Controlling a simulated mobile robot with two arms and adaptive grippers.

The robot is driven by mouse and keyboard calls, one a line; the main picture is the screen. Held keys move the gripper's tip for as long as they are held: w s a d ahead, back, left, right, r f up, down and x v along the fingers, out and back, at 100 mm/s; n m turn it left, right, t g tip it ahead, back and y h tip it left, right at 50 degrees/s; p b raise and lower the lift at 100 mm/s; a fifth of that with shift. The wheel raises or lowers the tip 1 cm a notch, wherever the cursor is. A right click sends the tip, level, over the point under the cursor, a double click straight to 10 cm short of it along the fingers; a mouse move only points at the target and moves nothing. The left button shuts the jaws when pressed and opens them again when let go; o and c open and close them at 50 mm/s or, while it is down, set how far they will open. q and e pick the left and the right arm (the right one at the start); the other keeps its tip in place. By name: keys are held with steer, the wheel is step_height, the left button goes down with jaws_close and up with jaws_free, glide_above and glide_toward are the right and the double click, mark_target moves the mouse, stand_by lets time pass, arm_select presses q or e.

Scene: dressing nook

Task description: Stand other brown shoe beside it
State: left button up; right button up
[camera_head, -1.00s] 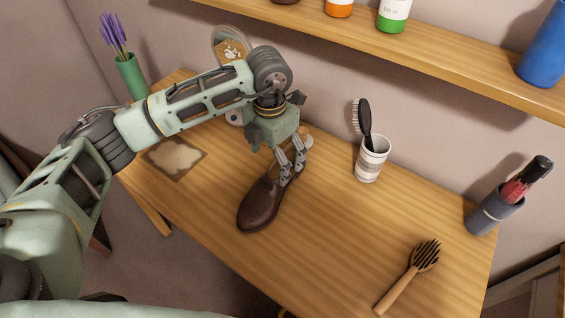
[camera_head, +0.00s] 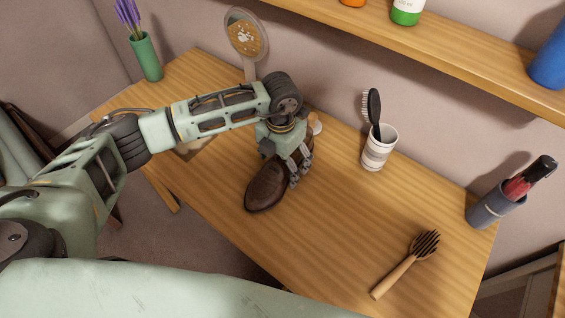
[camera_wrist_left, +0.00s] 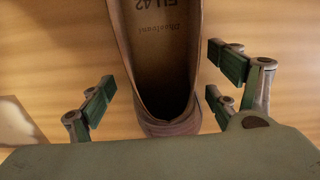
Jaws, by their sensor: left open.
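A dark brown shoe (camera_head: 266,190) stands upright on the wooden table (camera_head: 330,225), its toe pointing to the near left. My left gripper (camera_head: 292,167) is low over its heel end, with the arm hiding part of the shoe. In the left wrist view, the shoe's heel and open inside (camera_wrist_left: 160,55) lie between the spread fingers of the left gripper (camera_wrist_left: 165,88). Gaps show on both sides, so the fingers are around the shoe without gripping it. I see only one shoe. My right gripper is not in view.
A striped cup (camera_head: 379,150) with a black brush stands behind, right of the shoe. A wooden brush (camera_head: 408,265) lies at the front right. A dark holder (camera_head: 492,207) stands at the right edge. A round mirror (camera_head: 246,38) and green vase (camera_head: 146,58) are at the back left. The table's middle is clear.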

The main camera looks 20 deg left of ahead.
arm_select(q)
steer(key=shift+c, duration=0.2)
steer(key=c, duration=1.5)
steer(key=shift+c, duration=0.9)
steer(key=shift+r, duration=0.15)
